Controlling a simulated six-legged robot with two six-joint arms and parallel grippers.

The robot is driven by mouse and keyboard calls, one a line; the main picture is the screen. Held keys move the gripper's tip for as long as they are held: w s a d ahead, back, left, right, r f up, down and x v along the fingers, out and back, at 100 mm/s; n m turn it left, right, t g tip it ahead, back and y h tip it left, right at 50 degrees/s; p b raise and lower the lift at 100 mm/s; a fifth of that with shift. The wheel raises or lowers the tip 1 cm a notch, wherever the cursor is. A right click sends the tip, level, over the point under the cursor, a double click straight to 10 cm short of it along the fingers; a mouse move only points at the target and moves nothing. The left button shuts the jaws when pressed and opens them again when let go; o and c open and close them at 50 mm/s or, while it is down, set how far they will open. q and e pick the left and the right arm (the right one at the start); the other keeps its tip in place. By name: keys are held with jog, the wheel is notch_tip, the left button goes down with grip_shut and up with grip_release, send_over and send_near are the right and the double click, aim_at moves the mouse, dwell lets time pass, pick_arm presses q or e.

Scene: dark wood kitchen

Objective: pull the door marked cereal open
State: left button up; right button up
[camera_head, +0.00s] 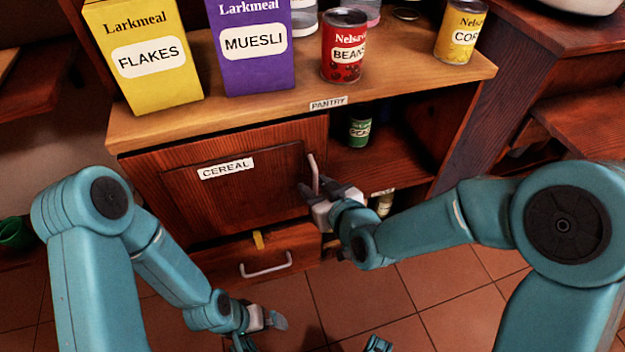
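The door marked CEREAL (237,190) is a dark wood panel at the front of the cabinet, with a white label near its top. It looks shut or nearly shut. Its pale upright handle (313,172) is at the door's right edge. My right gripper (322,187) is at the lower part of this handle, its dark fingers on either side of it or very close. I cannot tell whether the fingers grip it. My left gripper (277,320) is low over the floor at the bottom, away from the door, and its finger gap is unclear.
On the pantry top (300,93) stand a yellow FLAKES box (150,85), a purple MUESLI box (255,70), a red beans can (343,65) and a yellow corn can (461,32). A green can (361,130) stands in the open shelf. A drawer (255,268) lies below the door.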

jog(key=shift+w+a, duration=0.1)
jog(key=shift+f, duration=0.1)
dwell(0.3)
grip_shut()
jog(key=shift+s, duration=0.2)
